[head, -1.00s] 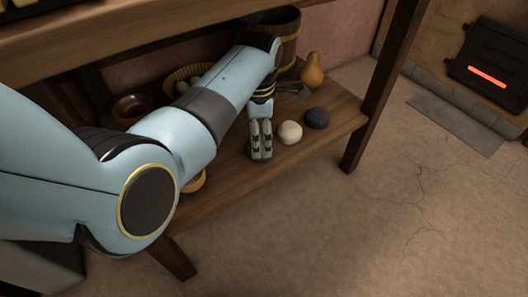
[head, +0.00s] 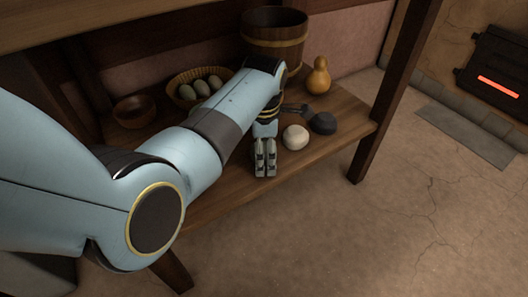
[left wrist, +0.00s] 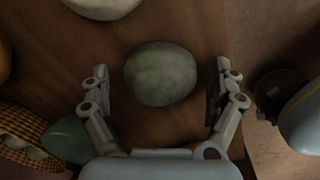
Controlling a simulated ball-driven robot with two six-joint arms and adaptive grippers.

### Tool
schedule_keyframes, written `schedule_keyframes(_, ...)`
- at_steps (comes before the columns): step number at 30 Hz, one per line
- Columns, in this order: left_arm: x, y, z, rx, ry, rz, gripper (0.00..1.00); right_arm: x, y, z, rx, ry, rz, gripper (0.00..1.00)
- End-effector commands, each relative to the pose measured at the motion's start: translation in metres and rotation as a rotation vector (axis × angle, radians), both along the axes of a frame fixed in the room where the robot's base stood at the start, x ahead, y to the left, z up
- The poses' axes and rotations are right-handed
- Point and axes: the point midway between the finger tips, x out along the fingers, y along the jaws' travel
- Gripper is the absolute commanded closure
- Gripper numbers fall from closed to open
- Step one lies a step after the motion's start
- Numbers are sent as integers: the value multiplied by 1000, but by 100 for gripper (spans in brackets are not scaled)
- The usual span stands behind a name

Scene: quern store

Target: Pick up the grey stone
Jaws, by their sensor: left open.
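My left gripper (head: 265,172) points down over the front part of the wooden shelf, left of a white stone (head: 295,137). In the left wrist view, its open fingers (left wrist: 162,95) stand on either side of a rounded greenish-grey stone (left wrist: 162,74), with gaps on both sides. The gripper and arm hide this stone in the head view. A dark charcoal-grey stone (head: 322,122) lies just beyond the white one. The white stone also shows at the top of the left wrist view (left wrist: 102,5). My right gripper is out of view.
The shelf (head: 225,200) also bears a wooden bucket (head: 272,38), a gourd (head: 318,77), a basket (head: 180,79) of egg-like things, a bowl (head: 133,112) and a dark tool (head: 295,109). A post (head: 395,90) stands at right.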

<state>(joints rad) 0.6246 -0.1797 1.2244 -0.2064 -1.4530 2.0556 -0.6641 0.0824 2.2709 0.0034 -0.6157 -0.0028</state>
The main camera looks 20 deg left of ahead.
Motion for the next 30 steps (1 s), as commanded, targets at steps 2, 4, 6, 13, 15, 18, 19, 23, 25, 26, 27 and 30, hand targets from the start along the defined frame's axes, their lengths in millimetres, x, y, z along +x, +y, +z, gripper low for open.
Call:
schedule_keyframes(2,0,0,0,0,0,0,10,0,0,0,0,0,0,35)
schedule_keyframes(4,0,0,0,0,0,0,19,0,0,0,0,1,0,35)
schedule_keyframes(6,0,0,0,0,0,0,28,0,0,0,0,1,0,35)
schedule_keyframes(13,0,0,0,0,0,0,58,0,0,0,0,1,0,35)
schedule_keyframes(15,0,0,0,0,0,0,67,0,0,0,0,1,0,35)
schedule_keyframes(18,0,0,0,0,1,0,80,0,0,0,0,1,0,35)
schedule_keyframes(19,0,0,0,0,-1,0,83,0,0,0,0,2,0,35)
schedule_keyframes(23,0,0,0,0,0,0,83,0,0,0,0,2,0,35)
schedule_keyframes(25,0,0,0,0,0,0,83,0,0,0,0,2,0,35)
schedule_keyframes(26,0,0,1,0,0,0,83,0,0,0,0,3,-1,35)
schedule_keyframes(27,0,0,1,0,0,0,83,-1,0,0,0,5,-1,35)
schedule_keyframes(30,1,0,5,-1,-1,0,83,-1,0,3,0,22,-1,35)
